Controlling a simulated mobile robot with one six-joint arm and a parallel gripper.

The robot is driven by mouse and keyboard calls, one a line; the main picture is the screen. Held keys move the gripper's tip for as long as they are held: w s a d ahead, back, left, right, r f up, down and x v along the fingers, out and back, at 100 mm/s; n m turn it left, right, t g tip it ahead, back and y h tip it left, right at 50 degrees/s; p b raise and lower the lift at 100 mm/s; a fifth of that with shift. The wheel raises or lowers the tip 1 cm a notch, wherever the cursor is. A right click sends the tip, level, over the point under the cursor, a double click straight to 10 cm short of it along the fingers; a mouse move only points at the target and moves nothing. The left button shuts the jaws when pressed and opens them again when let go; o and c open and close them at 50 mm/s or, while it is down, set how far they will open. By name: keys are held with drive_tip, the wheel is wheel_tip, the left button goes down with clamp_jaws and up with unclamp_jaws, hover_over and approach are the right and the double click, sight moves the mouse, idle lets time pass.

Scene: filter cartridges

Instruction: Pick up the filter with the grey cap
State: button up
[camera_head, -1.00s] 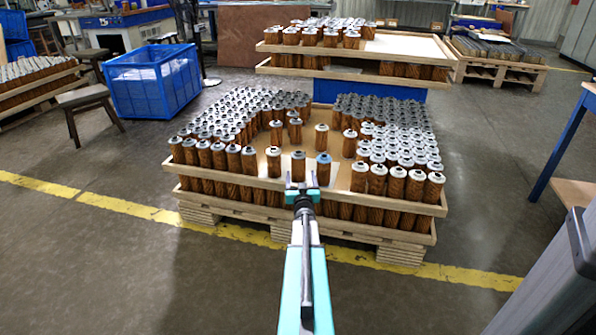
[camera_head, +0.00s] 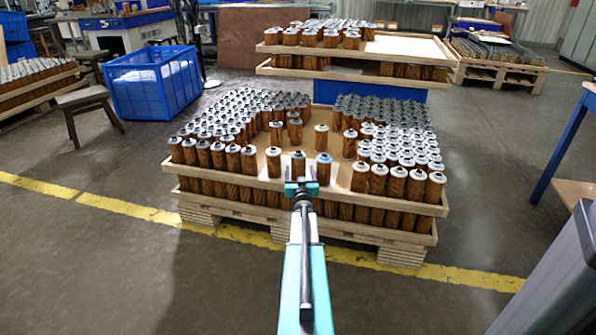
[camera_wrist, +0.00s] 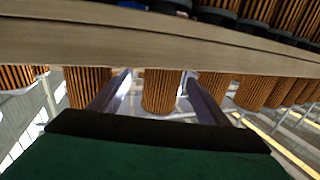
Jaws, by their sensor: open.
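Brown pleated filters with pale or dark caps stand in a wooden tray (camera_head: 232,180) on a pallet. Near the tray's front middle, a filter with a light grey cap (camera_head: 298,162) stands just beyond my gripper (camera_head: 301,185). A blue-capped filter (camera_head: 323,168) stands to its right, and a pale-capped filter (camera_head: 273,161) to its left. My gripper is open and empty at the tray's front rail. In the wrist view, a pleated filter body (camera_wrist: 161,92) shows between the fingers (camera_wrist: 158,82), beyond them; its cap is out of sight.
A wooden rail (camera_wrist: 150,40) crosses the wrist view close to the fingers. Dense filter groups fill the tray's left and right sides, with bare board (camera_head: 340,175) between. A blue crate (camera_head: 150,85) and stool (camera_head: 88,102) stand left. A second loaded pallet (camera_head: 430,50) stands behind.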

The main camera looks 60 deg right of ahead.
sight(299, 166)
drive_tip(key=shift+b+x, duration=0.55)
drive_tip(key=shift+x, duration=1.35)
drive_tip(key=shift+w, duration=0.1)
drive_tip(key=c, duration=1.2)
drive_tip(key=shift+r, duration=0.1)
